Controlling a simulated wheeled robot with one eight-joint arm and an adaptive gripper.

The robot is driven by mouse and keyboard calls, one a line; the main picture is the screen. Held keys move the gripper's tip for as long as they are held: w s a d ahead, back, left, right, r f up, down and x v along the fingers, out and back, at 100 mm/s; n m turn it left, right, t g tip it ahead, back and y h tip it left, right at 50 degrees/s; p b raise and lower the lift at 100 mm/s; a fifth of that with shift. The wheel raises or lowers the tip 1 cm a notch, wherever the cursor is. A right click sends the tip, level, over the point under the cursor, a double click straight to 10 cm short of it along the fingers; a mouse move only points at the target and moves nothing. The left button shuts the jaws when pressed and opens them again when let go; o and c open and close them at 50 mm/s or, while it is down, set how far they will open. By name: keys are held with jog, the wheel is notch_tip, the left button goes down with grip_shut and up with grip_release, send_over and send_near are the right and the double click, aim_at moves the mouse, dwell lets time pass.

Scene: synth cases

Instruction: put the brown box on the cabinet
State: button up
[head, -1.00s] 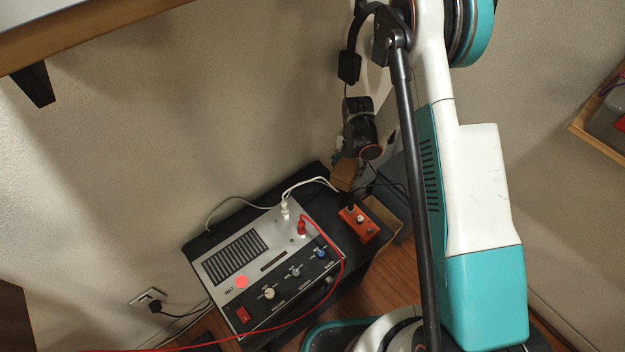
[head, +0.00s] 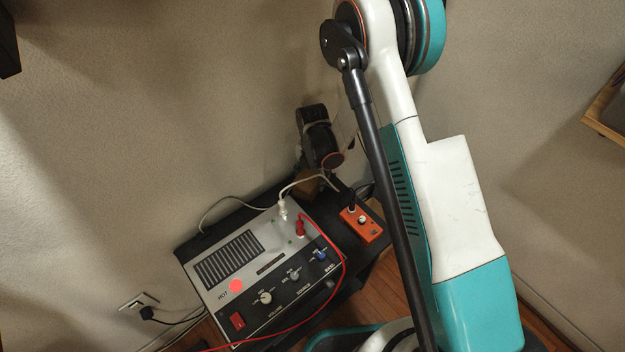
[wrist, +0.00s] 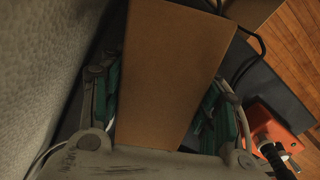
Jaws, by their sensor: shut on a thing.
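The brown box (wrist: 175,75) fills the middle of the wrist view, held between the green-padded fingers of my gripper (wrist: 160,105). In the head view the box (head: 312,186) is a small brown patch under my dark gripper (head: 318,165), at the back of the black cabinet (head: 325,215). My gripper is shut on the box. I cannot tell whether the box's underside touches the cabinet top.
A grey amplifier (head: 225,262) with knobs and cables covers much of the cabinet top. An orange pedal (head: 360,224) sits to its right, near the box; it also shows in the wrist view (wrist: 275,130). White and red cables cross the top. The wall is close behind.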

aim_at(312, 171)
jog(key=shift+f, duration=0.1)
jog(key=o, duration=1.1)
jog(key=shift+r+p, duration=1.65)
jog(key=shift+r, duration=2.25)
